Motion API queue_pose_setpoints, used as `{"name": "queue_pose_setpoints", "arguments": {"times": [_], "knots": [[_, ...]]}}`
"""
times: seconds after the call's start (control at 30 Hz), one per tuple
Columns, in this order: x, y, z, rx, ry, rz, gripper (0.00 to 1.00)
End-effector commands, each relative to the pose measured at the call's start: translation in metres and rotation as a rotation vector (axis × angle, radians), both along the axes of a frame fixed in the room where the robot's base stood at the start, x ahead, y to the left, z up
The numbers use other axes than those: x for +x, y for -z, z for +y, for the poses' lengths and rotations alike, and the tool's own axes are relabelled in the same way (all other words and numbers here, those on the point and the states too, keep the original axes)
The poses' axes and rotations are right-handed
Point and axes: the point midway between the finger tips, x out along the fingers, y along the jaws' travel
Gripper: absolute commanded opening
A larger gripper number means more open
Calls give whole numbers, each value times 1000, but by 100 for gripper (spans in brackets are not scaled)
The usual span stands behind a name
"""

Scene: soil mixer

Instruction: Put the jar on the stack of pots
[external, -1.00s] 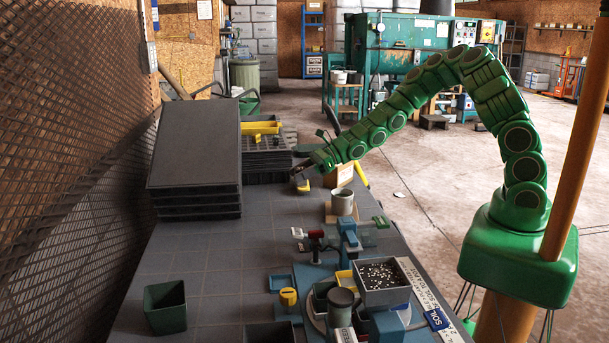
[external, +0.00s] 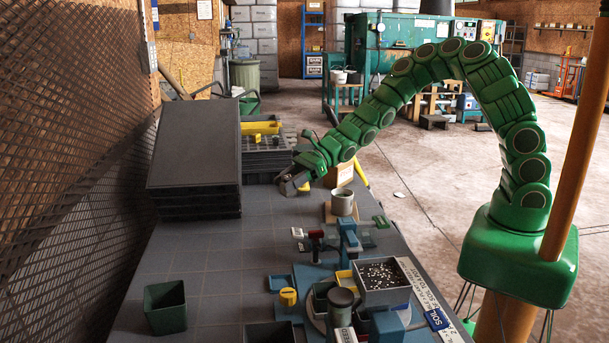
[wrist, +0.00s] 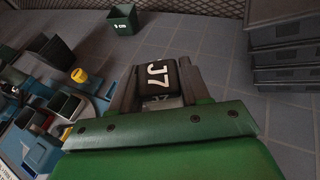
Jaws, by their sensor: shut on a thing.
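My gripper (external: 289,184) is shut on a dark jar (wrist: 158,74) marked "J7" in white. The wrist view shows the jar between the fingers, with its lower part hidden. In the external view the gripper holds it above the far part of the bench, right of the black tray stack, and the jar itself is hard to make out. A dark green square pot (external: 166,308) stands upright at the near left of the bench. It shows at the top of the wrist view (wrist: 122,20), well apart from the jar. Whether it is several nested pots I cannot tell.
Black trays (external: 195,150) are stacked at the bench's left. A grey round pot (external: 342,203) stands near the right edge. The bench's middle left is clear.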

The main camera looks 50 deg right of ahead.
Motion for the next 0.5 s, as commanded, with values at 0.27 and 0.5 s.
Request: {"name": "queue_pose_setpoints", "arguments": {"times": [0.27,0.5], "knots": [[-57,-21,81,2,-162,-4,15],[-115,-38,141,4,-296,-5,15]]}}
